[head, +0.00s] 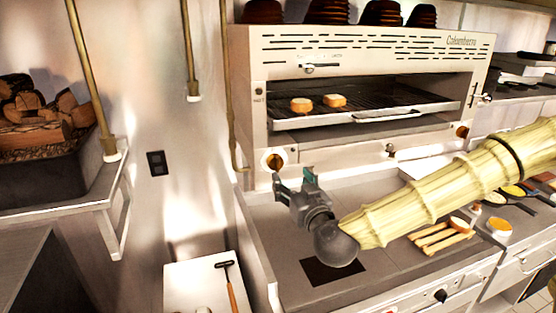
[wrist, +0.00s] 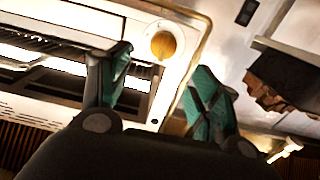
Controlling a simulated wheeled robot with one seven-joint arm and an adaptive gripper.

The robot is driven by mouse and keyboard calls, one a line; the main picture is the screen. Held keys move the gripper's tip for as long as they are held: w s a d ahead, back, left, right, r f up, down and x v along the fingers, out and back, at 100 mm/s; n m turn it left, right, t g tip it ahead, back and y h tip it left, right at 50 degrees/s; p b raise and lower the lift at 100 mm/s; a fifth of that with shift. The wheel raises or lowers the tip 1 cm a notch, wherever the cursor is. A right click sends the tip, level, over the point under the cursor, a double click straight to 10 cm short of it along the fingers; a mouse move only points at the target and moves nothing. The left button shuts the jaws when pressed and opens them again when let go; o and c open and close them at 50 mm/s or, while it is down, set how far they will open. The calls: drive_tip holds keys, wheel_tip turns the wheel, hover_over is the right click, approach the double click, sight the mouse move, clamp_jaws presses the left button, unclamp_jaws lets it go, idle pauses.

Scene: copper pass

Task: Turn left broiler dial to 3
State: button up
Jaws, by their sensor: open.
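The broiler (head: 375,50) is a pale metal unit with a wide open slot and a rack inside. Its left dial (head: 274,162) is a round copper-coloured knob at the lower left corner of its front. The dial also shows in the wrist view (wrist: 163,45), beyond and between my fingers. My gripper (head: 296,176) is open, just below and to the right of the dial in the head view. In the wrist view, its teal-padded fingers (wrist: 160,95) are spread apart with nothing between them. They look apart from the dial. No dial numbers can be read.
A right dial (head: 462,132) is on the broiler's other side. Two bread pieces (head: 318,102) lie on the rack. A grey counter (head: 290,250) runs below my arm, with bread sticks (head: 440,236) and pans at the right. A firewood bin (head: 45,170) stands far left.

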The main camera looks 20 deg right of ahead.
sight(278, 164)
drive_tip(key=shift+w+a+f+p, duration=0.15)
drive_tip(key=shift+w+p, duration=0.95)
drive_tip(key=shift+w, duration=1.45)
drive_tip(key=shift+w+a+r+p, duration=0.15)
drive_tip(key=shift+w+p, duration=0.95)
drive_tip(key=shift+w, duration=1.4)
drive_tip(key=shift+f, duration=0.1)
drive_tip(key=shift+c, duration=0.5)
drive_tip(key=c, duration=0.9)
